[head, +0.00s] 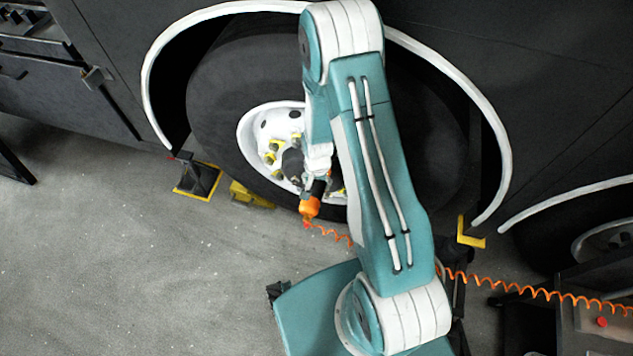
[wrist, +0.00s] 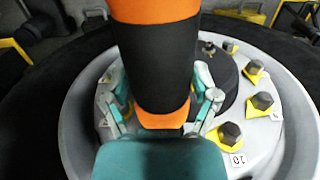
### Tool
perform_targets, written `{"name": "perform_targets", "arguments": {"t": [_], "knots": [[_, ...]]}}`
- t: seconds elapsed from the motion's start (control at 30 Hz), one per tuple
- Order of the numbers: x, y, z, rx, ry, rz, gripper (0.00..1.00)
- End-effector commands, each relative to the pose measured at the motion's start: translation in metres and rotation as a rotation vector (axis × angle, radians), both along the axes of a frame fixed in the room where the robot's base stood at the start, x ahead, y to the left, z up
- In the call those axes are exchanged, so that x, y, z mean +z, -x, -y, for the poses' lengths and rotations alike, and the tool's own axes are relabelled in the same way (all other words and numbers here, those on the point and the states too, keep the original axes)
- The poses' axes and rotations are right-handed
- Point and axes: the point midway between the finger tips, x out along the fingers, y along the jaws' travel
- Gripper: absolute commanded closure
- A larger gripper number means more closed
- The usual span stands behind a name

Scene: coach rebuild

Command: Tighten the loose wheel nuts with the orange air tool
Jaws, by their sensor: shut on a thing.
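My gripper (wrist: 163,115) is shut on the orange air tool (wrist: 155,60), an orange and black cylinder that fills the middle of the wrist view. In the head view the air tool (head: 311,206) is at the lower part of the white wheel hub, with its orange hose trailing right. The hub (head: 252,135) carries several dark wheel nuts with yellow pointers; in the wrist view nuts such as this one (wrist: 229,134), beside a tag reading 10, show on the right side. The tool hides part of the hub, and I cannot tell whether its tip touches a nut.
The large black tyre (head: 215,90) sits under a white wheel arch trim (head: 150,85). A black and yellow stand (head: 198,180) and a yellow chock (head: 250,195) are on the floor left of my arm. The orange coiled hose (head: 540,291) runs right to a dark cart. The left floor is clear.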

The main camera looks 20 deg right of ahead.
Motion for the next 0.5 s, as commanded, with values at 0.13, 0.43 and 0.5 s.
{"name": "perform_targets", "arguments": {"t": [0.13, 0.43, 0.5], "knots": [[0.0008, -0.0009, 0.0, 0.0, 0.0, 0.002, 0.83], [0.0007, -0.0029, 0.0015, 0.0, 0.0, 0.002, 0.83], [0.0007, -0.0036, 0.0022, 0.0, 0.0, 0.002, 0.83]]}}
